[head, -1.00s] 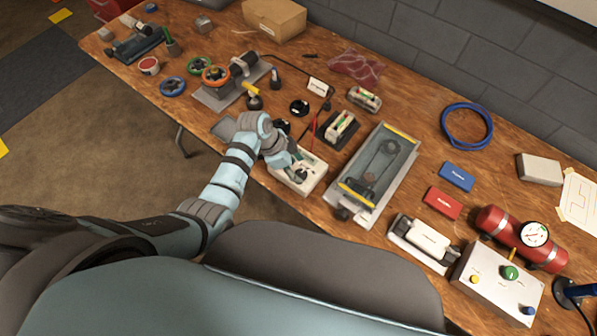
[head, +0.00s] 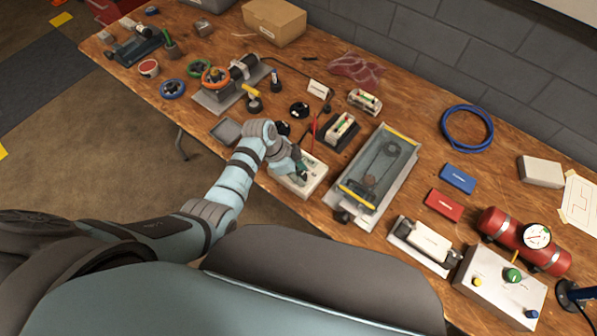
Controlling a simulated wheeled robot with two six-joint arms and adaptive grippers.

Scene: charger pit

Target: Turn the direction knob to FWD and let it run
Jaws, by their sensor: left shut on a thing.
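A pale control box (head: 312,184) sits near the front edge of the wooden bench, left of a covered belt machine. My left gripper (head: 299,172) reaches down onto the top of this box and is shut on a small part there, which looks like the direction knob. The fingers hide most of the knob, so its pointer and labels cannot be read. The belt machine (head: 398,190) has a grey frame, yellow-striped ends and a clear cover over pulleys. Whether its belt is moving cannot be told. My right gripper is not in view.
A battery-like unit in a small holder (head: 341,127) stands behind the box, with red and black leads nearby. A motor with an orange handwheel (head: 216,77) is at left. A white panel with coloured knobs (head: 500,285) and a red tank (head: 523,238) are at right.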

